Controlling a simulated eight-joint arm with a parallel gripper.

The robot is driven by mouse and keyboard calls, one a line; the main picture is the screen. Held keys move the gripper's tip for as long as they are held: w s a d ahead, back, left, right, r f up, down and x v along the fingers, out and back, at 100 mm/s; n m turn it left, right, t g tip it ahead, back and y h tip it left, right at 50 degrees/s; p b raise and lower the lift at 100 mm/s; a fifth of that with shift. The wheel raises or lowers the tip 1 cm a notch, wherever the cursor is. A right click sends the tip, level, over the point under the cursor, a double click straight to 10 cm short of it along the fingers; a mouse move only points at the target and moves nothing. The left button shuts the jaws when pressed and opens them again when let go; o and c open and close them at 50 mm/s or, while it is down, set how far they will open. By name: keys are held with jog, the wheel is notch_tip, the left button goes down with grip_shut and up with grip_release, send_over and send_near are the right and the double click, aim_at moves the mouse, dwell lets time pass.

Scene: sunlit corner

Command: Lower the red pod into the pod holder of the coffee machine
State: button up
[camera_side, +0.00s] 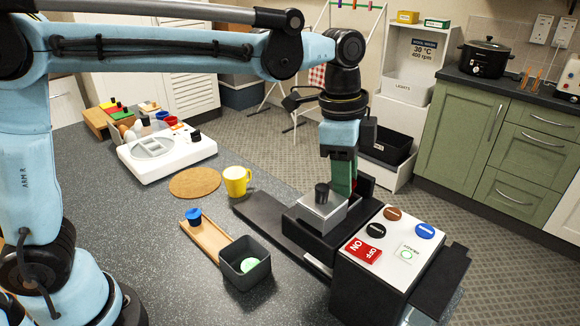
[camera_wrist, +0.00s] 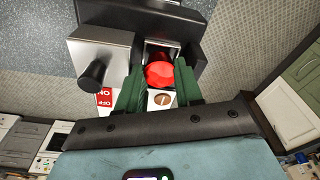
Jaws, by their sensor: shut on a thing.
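My gripper (camera_side: 343,178) points down over the coffee machine (camera_side: 322,240), its green fingers low behind the silver block with the black knob (camera_side: 321,208). In the wrist view the fingers (camera_wrist: 159,70) are shut on the red pod (camera_wrist: 161,75), one on each side. The pod is at the dark square opening of the pod holder (camera_wrist: 160,48), beside the silver block (camera_wrist: 101,55). The far part of the opening shows beyond the pod. I cannot tell how deep the pod is. In the side view only a sliver of red shows by the fingers.
The machine's button panel (camera_side: 393,240) is at the front right. A grey bin (camera_side: 245,268) with a pale green thing, a wooden tray (camera_side: 206,238) with a blue pod, a yellow mug (camera_side: 236,181) and a cork mat (camera_side: 195,183) stand left of the machine. The front-left counter is clear.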

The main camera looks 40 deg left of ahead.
jog(key=shift+f, duration=0.45)
dwell(0.3)
jog(key=o, duration=1.1)
jog(key=shift+w, duration=0.1)
jog(key=shift+c, duration=0.2)
notch_tip(320, 180, up, 11)
jog(key=a, duration=0.1)
jog(key=s+a+f+n+t+y, duration=0.1)
jog(key=s+a+f+n+t, duration=0.5)
jog(key=s+a+f+n, duration=0.5)
jog(key=a+f+n, duration=0.2)
jog(key=a+f, duration=0.1)
jog(key=a, duration=0.2)
jog(key=shift+s+f+n+t, duration=0.25)
jog(key=shift+s+n+t, duration=0.05)
